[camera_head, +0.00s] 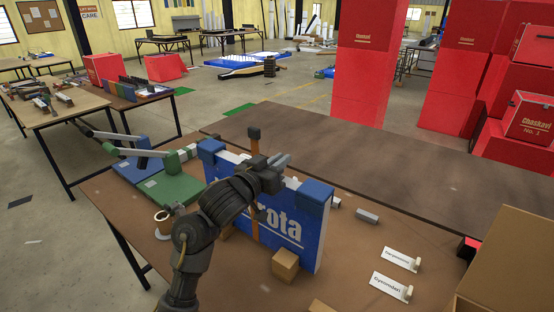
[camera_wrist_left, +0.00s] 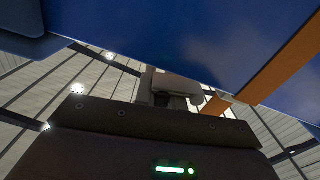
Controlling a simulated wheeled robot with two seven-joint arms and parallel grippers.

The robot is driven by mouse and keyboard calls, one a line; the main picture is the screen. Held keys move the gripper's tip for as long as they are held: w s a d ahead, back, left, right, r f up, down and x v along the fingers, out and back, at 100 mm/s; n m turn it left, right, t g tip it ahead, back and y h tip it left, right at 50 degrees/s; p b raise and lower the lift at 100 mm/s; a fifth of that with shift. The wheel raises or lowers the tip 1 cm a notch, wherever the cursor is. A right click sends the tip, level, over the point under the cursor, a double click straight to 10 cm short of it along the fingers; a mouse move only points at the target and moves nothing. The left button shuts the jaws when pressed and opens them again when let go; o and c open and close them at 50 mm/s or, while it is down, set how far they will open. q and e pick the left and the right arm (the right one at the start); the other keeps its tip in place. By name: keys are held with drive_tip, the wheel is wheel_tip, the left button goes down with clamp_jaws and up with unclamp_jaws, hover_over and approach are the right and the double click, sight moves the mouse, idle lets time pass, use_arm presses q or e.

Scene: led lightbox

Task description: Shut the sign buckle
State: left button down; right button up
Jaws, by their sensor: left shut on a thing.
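The blue sign (camera_head: 305,245) with white lettering stands upright on the brown table, with blue corner caps. An orange-brown strap (camera_head: 255,147) runs vertically at the sign and rises above its top edge to a dark end piece. The strap also crosses the blue face in the left wrist view (camera_wrist_left: 285,65). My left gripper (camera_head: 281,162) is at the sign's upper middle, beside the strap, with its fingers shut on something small. It is probably the buckle, but the arm and fingers hide most of it. In the left wrist view, the fingers (camera_wrist_left: 174,88) are close to the blue surface. My right gripper is not in view.
A wooden block (camera_head: 285,264) sits at the sign's foot. Green and blue lever devices (camera_head: 175,180) lie to the left. The brown tabletop behind the sign is mostly clear.

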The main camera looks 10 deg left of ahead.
use_arm(q)
drive_tip(key=shift+d+m, duration=0.1)
drive_tip(key=shift+m, duration=0.7)
drive_tip(key=shift+f, duration=0.1)
drive_tip(key=c, duration=1.5)
unclamp_jaws()
drive_tip(key=shift+f, duration=0.1)
drive_tip(key=shift+s, duration=0.15)
drive_tip(key=v, duration=1)
drive_tip(key=shift+s, duration=0.3)
